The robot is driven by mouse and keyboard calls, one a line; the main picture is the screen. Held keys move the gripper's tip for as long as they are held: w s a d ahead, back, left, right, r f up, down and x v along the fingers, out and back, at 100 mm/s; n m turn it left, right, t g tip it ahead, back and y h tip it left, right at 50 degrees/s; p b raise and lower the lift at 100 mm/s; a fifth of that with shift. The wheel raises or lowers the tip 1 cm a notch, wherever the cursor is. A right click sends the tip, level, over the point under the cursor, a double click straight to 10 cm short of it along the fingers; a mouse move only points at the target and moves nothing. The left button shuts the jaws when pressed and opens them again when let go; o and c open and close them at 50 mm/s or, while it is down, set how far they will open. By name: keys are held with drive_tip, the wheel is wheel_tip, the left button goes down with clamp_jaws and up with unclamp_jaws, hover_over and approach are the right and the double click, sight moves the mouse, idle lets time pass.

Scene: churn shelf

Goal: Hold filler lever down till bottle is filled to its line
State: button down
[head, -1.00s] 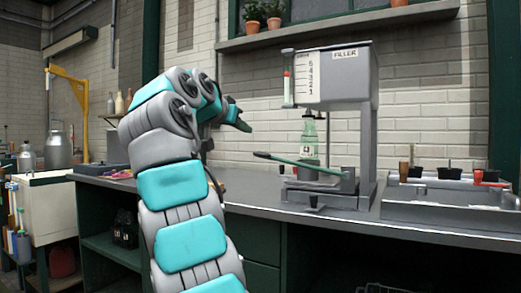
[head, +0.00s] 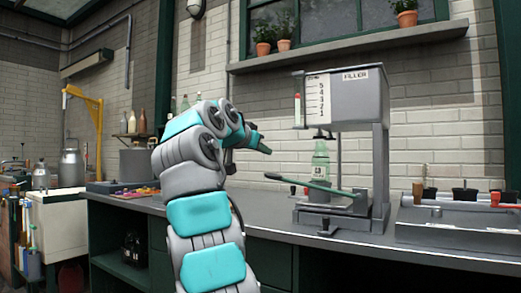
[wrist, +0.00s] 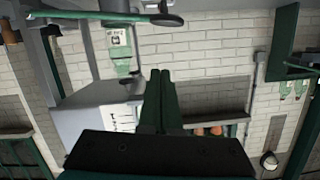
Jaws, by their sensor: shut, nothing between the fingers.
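The grey filler (head: 357,100) stands on the bench, with a numbered scale on its tank. A green bottle (head: 320,160) with a white label stands upright under its spout; I cannot tell the fill level or the line. The green filler lever (head: 300,183) slopes gently in front of the bottle, its free end to the left. My gripper (head: 264,148) is left of the bottle and above the lever's free end, apart from both. In the wrist view, my gripper (wrist: 161,72) is shut and empty; the bottle (wrist: 120,48) and lever (wrist: 100,17) show upside down beyond it.
A grey tray (head: 455,222) with dark stoppers sits right of the filler. A shelf (head: 350,48) with potted plants runs above. Bottles and a metal churn (head: 138,163) stand at the left. The bench in front of the lever is clear.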

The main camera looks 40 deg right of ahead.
drive_tip(key=w+d+f+b, duration=0.1)
drive_tip(key=w+d+f, duration=0.2)
drive_tip(key=d+f, duration=0.2)
drive_tip(key=shift+w+d+f, duration=0.25)
drive_tip(key=shift+d+f, duration=0.05)
idle(0.5)
